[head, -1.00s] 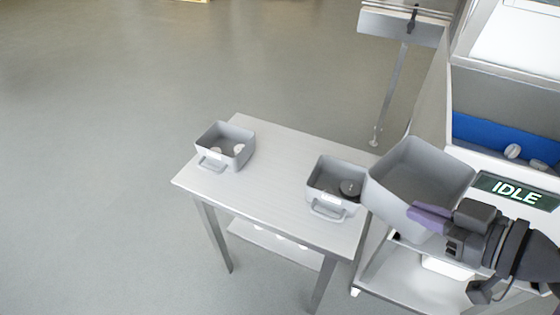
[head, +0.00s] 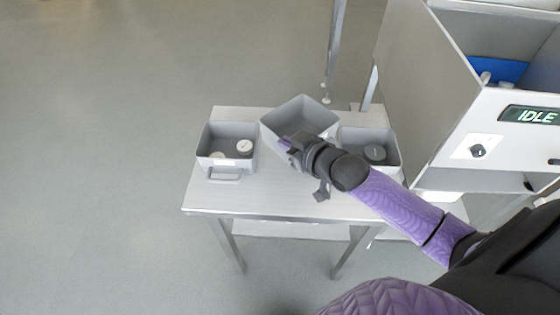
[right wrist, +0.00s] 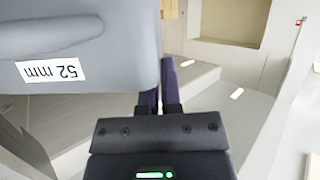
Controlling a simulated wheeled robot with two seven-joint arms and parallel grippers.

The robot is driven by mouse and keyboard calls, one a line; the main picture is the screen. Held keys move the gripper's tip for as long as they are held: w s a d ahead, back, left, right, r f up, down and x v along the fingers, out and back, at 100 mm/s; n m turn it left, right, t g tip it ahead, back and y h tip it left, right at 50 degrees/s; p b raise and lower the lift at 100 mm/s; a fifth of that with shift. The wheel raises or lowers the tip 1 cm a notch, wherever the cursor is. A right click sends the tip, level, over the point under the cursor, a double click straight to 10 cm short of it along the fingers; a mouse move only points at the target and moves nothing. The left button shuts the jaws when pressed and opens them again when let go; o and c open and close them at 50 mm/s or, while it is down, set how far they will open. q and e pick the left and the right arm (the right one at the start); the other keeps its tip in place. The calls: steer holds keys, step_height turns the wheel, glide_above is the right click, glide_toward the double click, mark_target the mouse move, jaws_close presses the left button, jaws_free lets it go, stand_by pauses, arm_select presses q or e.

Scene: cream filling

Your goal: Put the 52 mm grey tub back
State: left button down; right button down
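The 52 mm grey tub (head: 300,113) is held in the head view above the table, between two other tubs, turned cornerwise. Its visible inside looks empty. My right gripper (head: 288,143) is shut on the tub's near edge. In the right wrist view the tub (right wrist: 100,55) shows its "52 mm" label upside down and part of its handle, with the purple fingers (right wrist: 160,88) against its side. Whether the tub's underside touches the table is hidden. My left gripper is not in view.
On the metal table (head: 265,194), a grey tub at left (head: 221,162) holds jars with white and dark tops. Another at right (head: 391,145) holds a dark round piece and is partly behind my arm. The machine (head: 470,120) with an "IDLE" display stands at right. The table's front strip is clear.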

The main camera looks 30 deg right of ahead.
step_height(320, 180, down, 8)
steer(key=b, duration=0.3)
steer(key=shift+r, duration=0.15)
steer(key=c, duration=0.8)
jaws_free()
